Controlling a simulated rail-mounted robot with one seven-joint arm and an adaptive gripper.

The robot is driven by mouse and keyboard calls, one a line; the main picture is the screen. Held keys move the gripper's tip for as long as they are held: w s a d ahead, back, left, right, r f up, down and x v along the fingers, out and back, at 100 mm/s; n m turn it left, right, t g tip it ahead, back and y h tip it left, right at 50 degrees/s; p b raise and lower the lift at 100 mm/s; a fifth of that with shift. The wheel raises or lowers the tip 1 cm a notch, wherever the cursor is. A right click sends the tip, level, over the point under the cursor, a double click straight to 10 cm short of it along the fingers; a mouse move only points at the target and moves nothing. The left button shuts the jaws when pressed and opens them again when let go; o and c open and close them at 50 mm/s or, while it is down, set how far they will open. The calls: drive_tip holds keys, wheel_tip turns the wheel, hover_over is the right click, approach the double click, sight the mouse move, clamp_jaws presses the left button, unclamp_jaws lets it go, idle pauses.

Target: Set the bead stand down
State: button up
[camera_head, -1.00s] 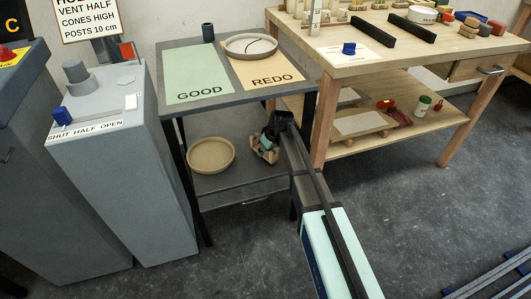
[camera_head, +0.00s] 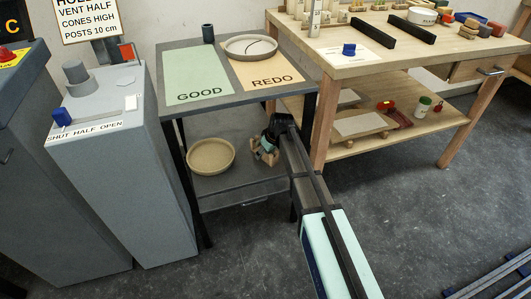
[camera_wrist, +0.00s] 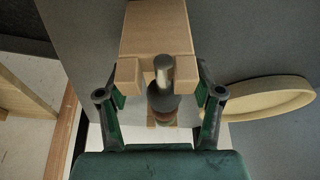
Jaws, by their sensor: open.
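The bead stand (camera_head: 263,155) is a small light wooden block on the lower shelf (camera_head: 235,184) of the grey table. It also shows in the wrist view (camera_wrist: 158,28), where its near end has a notch. A dark piece with a metal tip (camera_wrist: 163,92) sits in or in front of that notch; I cannot tell which. My gripper (camera_wrist: 160,95) is open, with one finger on each side of the stand's near end. Gaps show between the fingers and the wood. In the head view my gripper (camera_head: 270,138) partly covers the stand.
A round tan bowl (camera_head: 211,157) lies just left of the stand; its rim (camera_wrist: 275,95) is right of my gripper in the wrist view. The grey tabletop above holds the GOOD (camera_head: 199,76) and REDO (camera_head: 268,74) mats. A wooden bench leg (camera_head: 322,125) stands close on the right.

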drive_tip(key=p+v, duration=0.2)
drive_tip(key=v, duration=0.5)
drive_tip(key=shift+r, duration=0.2)
drive_tip(key=shift+d, duration=0.1)
